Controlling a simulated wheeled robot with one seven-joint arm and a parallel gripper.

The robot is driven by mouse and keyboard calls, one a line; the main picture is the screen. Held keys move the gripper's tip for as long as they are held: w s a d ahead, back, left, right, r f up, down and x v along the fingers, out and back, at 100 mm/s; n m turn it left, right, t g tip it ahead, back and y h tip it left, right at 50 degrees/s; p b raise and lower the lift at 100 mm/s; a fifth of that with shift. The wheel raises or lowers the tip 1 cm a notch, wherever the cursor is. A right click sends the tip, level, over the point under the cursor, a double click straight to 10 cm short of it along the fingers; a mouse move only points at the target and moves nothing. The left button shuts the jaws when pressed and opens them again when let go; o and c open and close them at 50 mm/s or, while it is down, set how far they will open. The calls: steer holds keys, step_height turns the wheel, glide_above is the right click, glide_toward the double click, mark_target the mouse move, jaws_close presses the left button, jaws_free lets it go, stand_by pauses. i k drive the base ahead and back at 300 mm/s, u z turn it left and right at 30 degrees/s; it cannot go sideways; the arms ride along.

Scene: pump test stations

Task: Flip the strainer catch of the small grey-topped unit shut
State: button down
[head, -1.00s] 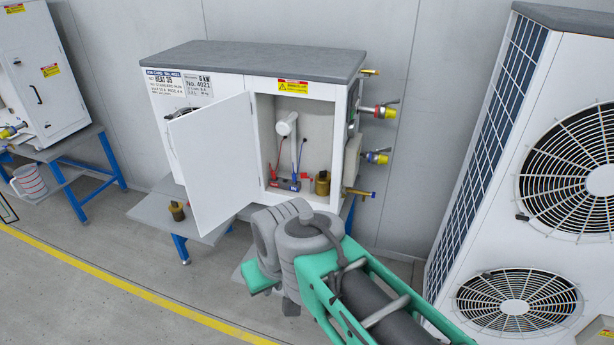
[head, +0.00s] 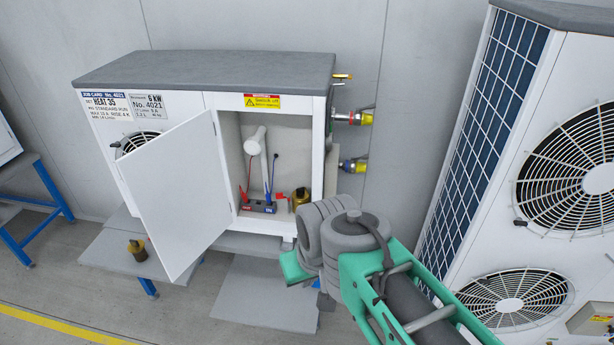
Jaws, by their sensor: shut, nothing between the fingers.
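The small grey-topped unit (head: 280,107) stands on a bench at centre left, its white front door (head: 182,195) swung open. Inside are a white cylinder on a pipe (head: 256,140), a dark block with red and blue parts (head: 258,206) and a brass fitting (head: 301,197) at the lower right. I cannot make out which part is the strainer catch or how it stands. My grey and green arm reaches in from the lower right, its grey joint in front of the unit's lower right corner. My gripper's fingers do not show.
A brass piece (head: 137,250) sits on the grey bench (head: 105,248). A tall fan unit (head: 545,150) stands close on the right. Floor is clear at lower left.

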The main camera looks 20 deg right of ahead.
mark_target(278, 196)
steer(key=z, duration=0.2)
steer(key=i, duration=0.8)
steer(key=u, duration=0.8)
steer(key=i, duration=0.55)
steer(key=u, duration=0.65)
